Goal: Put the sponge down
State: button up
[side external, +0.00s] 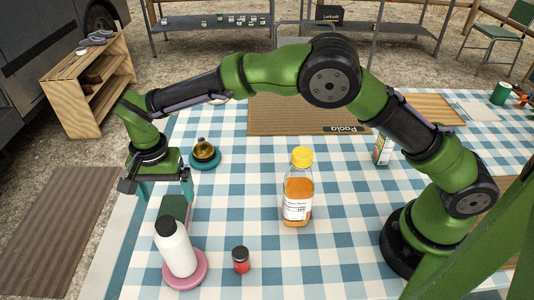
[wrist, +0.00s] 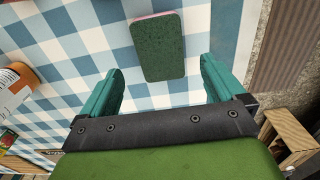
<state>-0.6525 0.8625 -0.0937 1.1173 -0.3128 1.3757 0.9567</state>
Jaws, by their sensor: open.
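The sponge (side external: 174,206) is a dark green block lying on the blue-and-white checked tablecloth, partly hidden by a white bottle in the side view. In the wrist view the sponge (wrist: 158,47) shows its green face and a thin pink edge at the top. My gripper (side external: 165,188) is open and empty above the sponge, at the left side of the table. In the wrist view the teal fingers of my gripper (wrist: 160,75) are spread wide, and the sponge lies beyond the gap between them. Neither finger appears to touch it.
The white bottle (side external: 176,248) stands on a pink saucer (side external: 187,279) in front of the sponge. The left table edge is close.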

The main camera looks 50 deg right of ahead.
aim_at(172, 210)
jog(key=d+r+t+y, duration=0.1)
jog(key=d+r, duration=0.7)
jog(key=r, duration=0.5)
jog(key=s+d+r+n+t+y, duration=0.1)
jog(key=s+d+r+n+t, duration=0.1)
jog(key=s+d+r, duration=0.65)
jog(key=s+d+f+n+t, duration=0.3)
jog(key=s+d+f+t, duration=0.1)
jog(key=s+d, duration=0.7)
jog(key=shift+s+d, duration=0.15)
jog(key=shift+s, duration=0.9)
